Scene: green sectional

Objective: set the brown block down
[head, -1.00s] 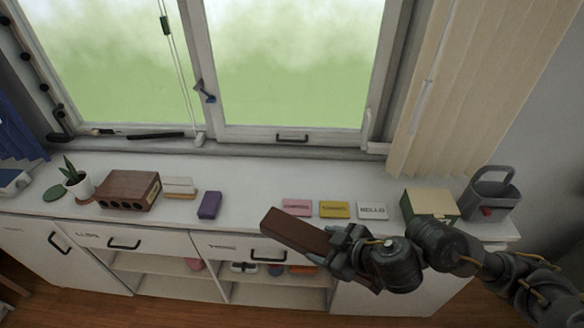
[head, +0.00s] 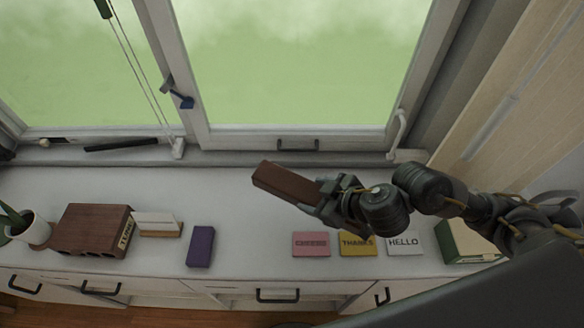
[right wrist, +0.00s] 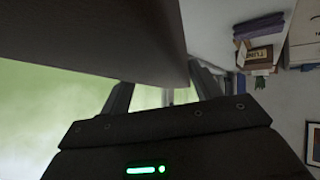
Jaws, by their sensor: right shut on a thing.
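The brown block (head: 284,182) is a long dark-brown bar, tilted in the head view. My right gripper (head: 322,198) is shut on its right end and holds it above the white counter (head: 225,215), in front of the window. In the right wrist view the block (right wrist: 95,40) fills the upper left, between the two fingers (right wrist: 165,90). How high the block is above the counter is hard to tell. My left gripper is not in view.
On the counter stand a potted plant (head: 32,232), a brown box with holes (head: 92,230), a white-and-tan block (head: 158,224), a purple block (head: 201,246), a pink card (head: 311,244), a yellow card (head: 357,244), a white card (head: 404,243) and a green-and-cream box (head: 466,243). Mid-counter is clear.

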